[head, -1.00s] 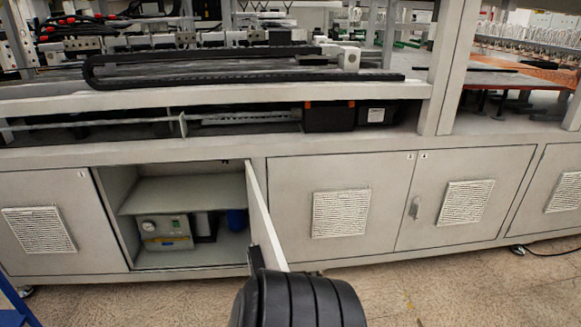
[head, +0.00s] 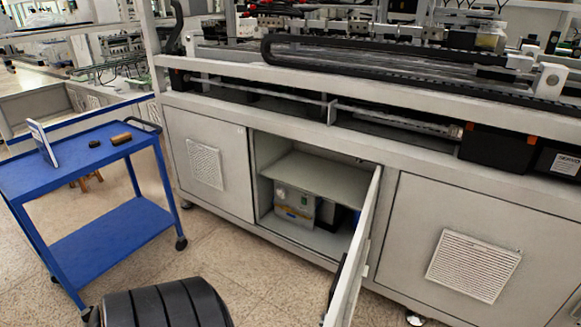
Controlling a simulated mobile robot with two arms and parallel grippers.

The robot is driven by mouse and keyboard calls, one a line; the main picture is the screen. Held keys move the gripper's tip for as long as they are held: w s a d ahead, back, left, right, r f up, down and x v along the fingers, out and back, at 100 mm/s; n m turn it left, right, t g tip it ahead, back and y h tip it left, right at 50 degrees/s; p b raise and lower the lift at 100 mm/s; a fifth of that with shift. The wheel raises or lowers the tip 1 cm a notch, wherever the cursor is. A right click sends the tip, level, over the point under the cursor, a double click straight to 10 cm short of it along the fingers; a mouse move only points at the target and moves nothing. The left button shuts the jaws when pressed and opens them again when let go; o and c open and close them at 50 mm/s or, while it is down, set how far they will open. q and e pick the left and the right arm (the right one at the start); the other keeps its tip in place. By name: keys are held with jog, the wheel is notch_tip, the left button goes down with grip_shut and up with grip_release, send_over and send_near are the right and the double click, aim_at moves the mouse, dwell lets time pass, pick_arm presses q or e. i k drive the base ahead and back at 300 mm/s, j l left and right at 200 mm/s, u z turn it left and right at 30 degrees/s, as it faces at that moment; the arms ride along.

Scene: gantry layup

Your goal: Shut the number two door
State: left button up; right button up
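The number two door (head: 362,245) stands wide open, swung out towards me from the right side of its cabinet opening. I see it at a steep angle; its lower end runs to the bottom edge of the view. A dark narrow part shows along its left side near the free end; I cannot tell what it is. Inside the open cabinet compartment (head: 318,178) are a shelf and a grey box unit (head: 295,205). A black ribbed part of my own arm shows at the bottom left, apart from the door. Neither gripper can be seen.
A blue cart (head: 100,150) stands at the left, with small items on its top. Shut cabinet doors lie on either side of the opening, a left one (head: 180,150) and a right one (head: 430,220). Tiled floor (head: 240,265) is clear between cart and open door.

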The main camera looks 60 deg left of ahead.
aim_at(341, 285)
jog(key=i+u, duration=0.2)
jog(key=u, duration=0.25)
jog(key=i+l+u, duration=0.15)
jog(key=u, duration=0.3)
jog(key=i+l+u, duration=0.2)
jog(key=u, duration=0.25)
jog(key=i+l+u, duration=0.2)
jog(key=u, duration=0.25)
jog(key=k+l, duration=0.05)
